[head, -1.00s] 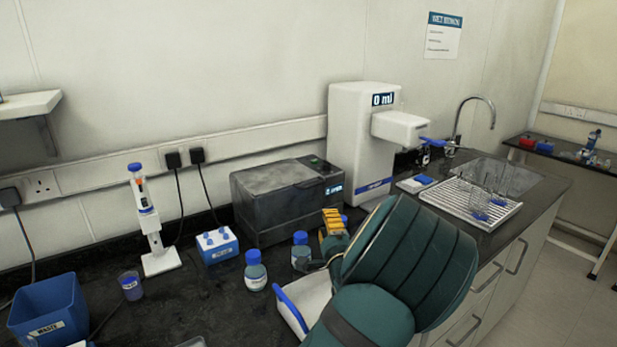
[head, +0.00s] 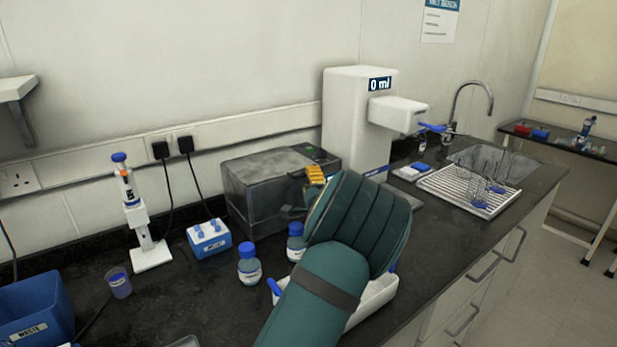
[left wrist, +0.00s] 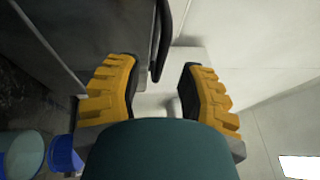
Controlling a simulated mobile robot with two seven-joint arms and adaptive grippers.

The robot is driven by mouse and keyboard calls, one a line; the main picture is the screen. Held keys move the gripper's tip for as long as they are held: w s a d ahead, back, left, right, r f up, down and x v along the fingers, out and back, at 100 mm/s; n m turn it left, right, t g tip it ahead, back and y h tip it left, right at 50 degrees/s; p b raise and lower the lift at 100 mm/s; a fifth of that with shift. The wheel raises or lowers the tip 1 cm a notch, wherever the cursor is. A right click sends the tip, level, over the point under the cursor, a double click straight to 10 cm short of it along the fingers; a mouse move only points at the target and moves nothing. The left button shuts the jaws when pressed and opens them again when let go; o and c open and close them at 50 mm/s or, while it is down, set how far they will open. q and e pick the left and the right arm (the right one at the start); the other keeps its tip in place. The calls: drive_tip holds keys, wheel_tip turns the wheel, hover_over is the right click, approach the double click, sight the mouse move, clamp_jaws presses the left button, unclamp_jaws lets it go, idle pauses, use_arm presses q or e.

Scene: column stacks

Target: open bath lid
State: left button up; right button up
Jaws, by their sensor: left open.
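The bath (head: 262,200) is a dark grey box with a lighter grey lid (head: 270,168), which looks closed. It stands against the wall on the black bench. My left gripper (head: 315,178) has yellow fingers and is at the bath's front right corner in the head view; my green arm hides part of that side. In the left wrist view the fingers of my left gripper (left wrist: 158,85) are apart with nothing clasped. A dark curved bar (left wrist: 160,42) shows just beyond and between them; I cannot tell for sure that it is the lid's handle. My right gripper is out of view.
A white dispenser (head: 350,115) stands right of the bath. Blue-capped bottles (head: 249,264) and a white tray (head: 375,300) are in front. A blue rack (head: 209,238) and a pipette stand (head: 140,220) are to the left. A drying rack (head: 465,190) is at right.

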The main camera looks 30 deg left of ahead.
use_arm(q)
drive_tip(key=shift+x, duration=1.6)
clamp_jaws()
